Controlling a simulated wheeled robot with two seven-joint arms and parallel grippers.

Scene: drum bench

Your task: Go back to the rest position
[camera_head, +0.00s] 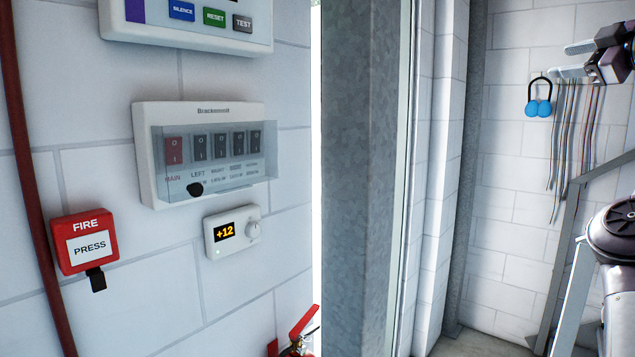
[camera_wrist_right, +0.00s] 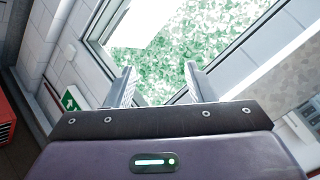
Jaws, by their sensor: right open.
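My right gripper (camera_head: 574,60) shows at the upper right edge of the head view, with its fingers pointing left. In the right wrist view its two fingers (camera_wrist_right: 162,84) stand apart with nothing between them, so it is open and empty. Beyond the fingers that view shows a window frame with green foliage behind it. Part of my right arm (camera_head: 625,230) shows at the right edge of the head view. My left gripper is in neither view.
On the left wall are a switch panel (camera_head: 210,112) with a clear cover, a thermostat (camera_head: 233,231) reading +12 and a red fire call point (camera_head: 84,242). A grey metal post (camera_head: 360,180) stands mid-view. Blue ear defenders (camera_head: 538,108) and several hanging cables (camera_head: 560,140) are near my right gripper in the picture.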

